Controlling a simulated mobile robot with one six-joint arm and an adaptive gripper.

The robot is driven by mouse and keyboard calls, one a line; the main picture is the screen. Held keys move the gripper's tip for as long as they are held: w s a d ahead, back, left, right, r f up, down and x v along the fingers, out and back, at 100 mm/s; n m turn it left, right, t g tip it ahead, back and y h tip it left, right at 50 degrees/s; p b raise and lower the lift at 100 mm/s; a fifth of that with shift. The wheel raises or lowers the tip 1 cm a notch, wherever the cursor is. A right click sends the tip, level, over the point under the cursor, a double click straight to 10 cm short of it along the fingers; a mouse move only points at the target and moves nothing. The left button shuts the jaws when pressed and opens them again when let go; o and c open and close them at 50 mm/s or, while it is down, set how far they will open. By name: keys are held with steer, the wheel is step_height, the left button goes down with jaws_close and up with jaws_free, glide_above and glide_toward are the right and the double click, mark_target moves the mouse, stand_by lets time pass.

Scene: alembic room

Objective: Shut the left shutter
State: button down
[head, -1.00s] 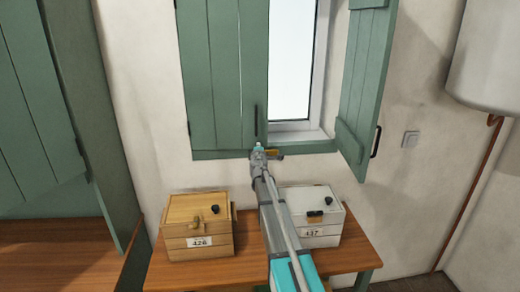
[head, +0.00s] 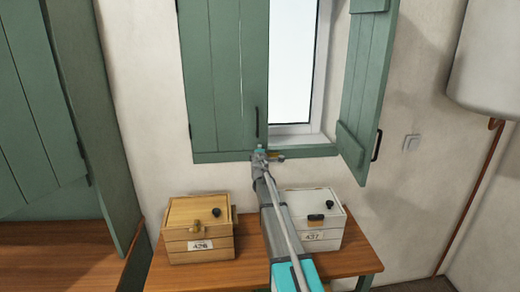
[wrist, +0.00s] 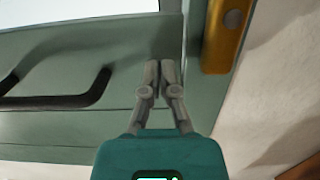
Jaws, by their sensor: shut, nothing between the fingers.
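The left shutter (head: 222,70) is a green planked panel with a black handle near its lower right edge. It covers the left part of the window and looks flat or nearly flat against the frame. My gripper (head: 259,150) is at its lower right corner, just below the handle. In the wrist view my gripper (wrist: 159,75) has its fingertips together and empty, close to green wood; I cannot tell whether they touch it. The black handle (wrist: 55,102) lies to their left, a brass-coloured piece (wrist: 226,35) to their upper right.
The right shutter (head: 364,85) stands open, leaving bright window glass (head: 292,60) bare. A wooden box (head: 200,228) and a white box (head: 322,222) sit on a table (head: 345,262) below. A green cupboard (head: 35,110) stands left, and a white tank (head: 485,60) hangs right.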

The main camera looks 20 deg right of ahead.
steer(key=d+v, duration=0.1)
steer(key=v, duration=1.2)
steer(key=shift+s+d, duration=0.15)
steer(key=shift+s, duration=0.1)
steer(key=s+a+f+m+g+h, duration=0.1)
steer(key=s+a+f+m+g, duration=0.2)
steer(key=s+f+m+g, duration=0.4)
steer(key=s+a+f+m+g, duration=0.3)
steer(key=s+f+m, duration=0.2)
steer(key=s, duration=0.4)
steer(key=s+a+f+g+y, duration=0.3)
steer(key=s+a+f+y, duration=0.1)
steer(key=s+a, duration=0.4)
steer(key=s+a+f+m+g+y+b, duration=0.1)
steer(key=s+a+f+g+y, duration=0.2)
steer(key=s+a, duration=0.5)
steer(key=shift+s+f+m+g+y, duration=0.3)
steer(key=shift+s+f+y, duration=0.1)
steer(key=shift+s, duration=0.45)
